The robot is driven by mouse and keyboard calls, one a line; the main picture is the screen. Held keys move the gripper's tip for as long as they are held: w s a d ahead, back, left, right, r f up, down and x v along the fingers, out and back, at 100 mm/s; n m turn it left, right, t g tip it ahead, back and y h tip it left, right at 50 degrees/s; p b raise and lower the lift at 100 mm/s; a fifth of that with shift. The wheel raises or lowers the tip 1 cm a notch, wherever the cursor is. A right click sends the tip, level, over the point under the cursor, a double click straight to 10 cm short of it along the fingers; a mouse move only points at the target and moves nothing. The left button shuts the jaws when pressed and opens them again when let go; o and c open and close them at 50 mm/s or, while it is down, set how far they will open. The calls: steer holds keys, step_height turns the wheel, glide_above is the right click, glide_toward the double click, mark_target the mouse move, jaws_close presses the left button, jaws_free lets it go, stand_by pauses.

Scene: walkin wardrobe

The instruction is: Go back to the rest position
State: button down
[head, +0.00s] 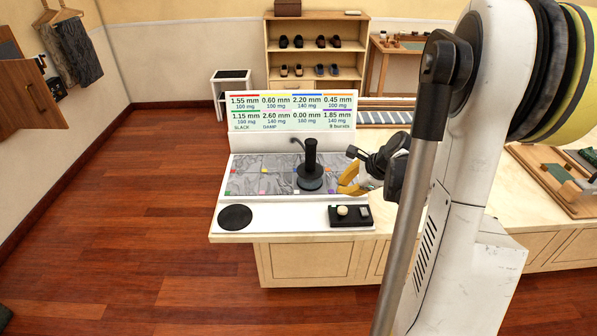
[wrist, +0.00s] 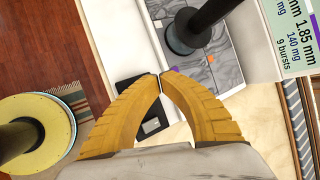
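My gripper (head: 350,181) is over the right end of the white-edged work station on the counter, beside a black upright-handled tool (head: 310,172). In the wrist view, the two yellow fingers of my gripper (wrist: 160,75) arch together and their tips meet, with nothing seen between them. The black tool (wrist: 188,34) stands apart from the fingertips, on a grey patterned panel (head: 245,180) with small coloured squares. My arm hides part of the counter at the right.
A readout board (head: 290,115) stands behind the panel. A black disc (head: 235,217) and a black control box (head: 350,216) are at the front of the station. A wooden tray (head: 545,170) lies farther right on the counter (head: 300,252). Open wood floor (head: 150,200) is at left.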

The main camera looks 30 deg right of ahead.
steer(key=a+r+n, duration=0.6)
steer(key=a+n, duration=0.1)
steer(key=a, duration=0.4)
steer(key=s+a+r+n, duration=0.3)
steer(key=s+a+n, duration=0.3)
steer(key=a+n, duration=0.3)
steer(key=s+a+r+n+h, duration=0.1)
steer(key=s+a+r+n, duration=0.1)
steer(key=s+a+n, duration=0.5)
steer(key=shift+a+r+n, duration=0.4)
steer(key=shift+a+n, duration=0.7)
steer(key=shift+a, duration=0.15)
